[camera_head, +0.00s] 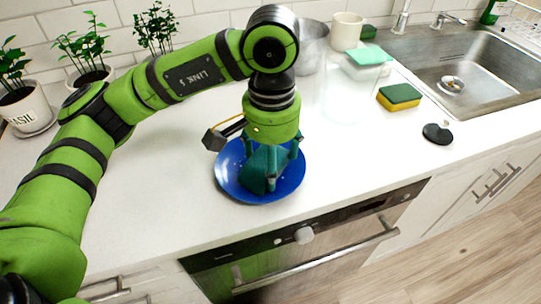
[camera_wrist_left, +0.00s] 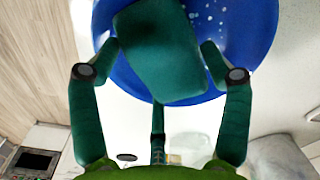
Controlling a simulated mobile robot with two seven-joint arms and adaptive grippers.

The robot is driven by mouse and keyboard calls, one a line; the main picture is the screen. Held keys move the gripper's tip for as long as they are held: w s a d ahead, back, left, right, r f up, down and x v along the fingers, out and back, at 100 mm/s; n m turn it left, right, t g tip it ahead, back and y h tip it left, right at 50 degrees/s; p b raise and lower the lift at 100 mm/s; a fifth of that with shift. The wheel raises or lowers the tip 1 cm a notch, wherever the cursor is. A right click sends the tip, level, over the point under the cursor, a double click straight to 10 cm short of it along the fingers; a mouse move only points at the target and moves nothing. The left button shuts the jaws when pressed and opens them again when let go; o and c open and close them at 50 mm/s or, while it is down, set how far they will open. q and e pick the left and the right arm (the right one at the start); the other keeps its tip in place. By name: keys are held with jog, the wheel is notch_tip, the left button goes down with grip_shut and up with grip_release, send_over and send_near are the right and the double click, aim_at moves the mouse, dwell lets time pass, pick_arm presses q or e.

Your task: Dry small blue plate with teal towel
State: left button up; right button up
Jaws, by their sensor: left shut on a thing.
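The small blue plate (camera_head: 229,176) lies on the white counter near its front edge, and it fills the top of the left wrist view (camera_wrist_left: 258,22). The teal towel (camera_head: 258,172) is a folded bundle over the plate's middle; it also shows in the left wrist view (camera_wrist_left: 158,50). My left gripper (camera_head: 272,163) points down over the plate with its fingers shut on the towel. Light drops show on the plate's surface beside the towel. Whether the towel presses on the plate is hard to tell. My right gripper is not in view.
Several potted plants (camera_head: 88,73) stand at the back left. A yellow and green sponge (camera_head: 399,97), a black sink stopper (camera_head: 437,133) and a clear glass-like container lie right of the plate. The metal sink (camera_head: 480,62) is at the far right. The counter left of the plate is clear.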

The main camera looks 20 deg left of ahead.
pick_arm(q)
jog(key=shift+w+a+b, duration=0.4)
jog(key=shift+w+a, duration=0.05)
jog(key=shift+w, duration=0.25)
jog(key=shift+w+a+b, duration=0.4)
jog(key=shift+w, duration=0.3)
jog(key=shift+r+p, duration=2.3)
jog(key=shift+r, duration=1.25)
jog(key=shift+f, duration=0.1)
